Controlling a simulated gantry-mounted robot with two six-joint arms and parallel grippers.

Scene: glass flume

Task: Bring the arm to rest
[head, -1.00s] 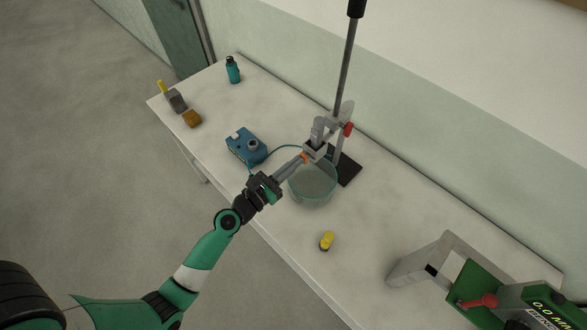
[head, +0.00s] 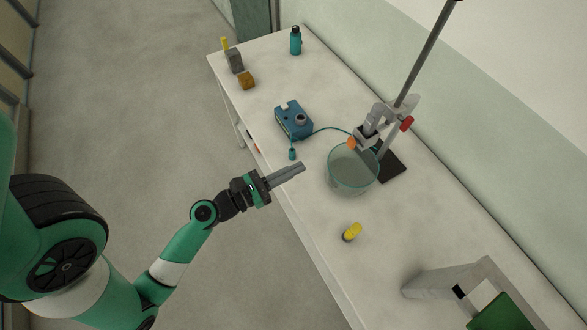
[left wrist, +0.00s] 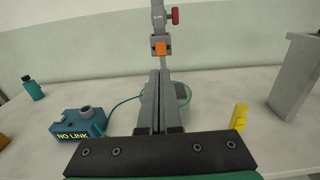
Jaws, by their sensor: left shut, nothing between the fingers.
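My left gripper (head: 287,175) is shut and empty. In the head view it is at the table's front edge, to the left of the glass vessel (head: 352,181) and apart from it. In the left wrist view its closed fingers (left wrist: 160,100) point toward the stand and hide part of the vessel. A clamp on the stand (head: 369,136) holds a grey piece with an orange tip (head: 351,143) over the vessel's rim. My right gripper is in neither view.
On the white table (head: 300,215) are a blue box reading "NO LINK" (head: 293,121) with a cable, a yellow object (head: 351,232), a teal bottle (head: 295,41), a grey block (head: 235,61), a brown block (head: 247,80) and a grey frame (head: 440,280). The floor left of the table is clear.

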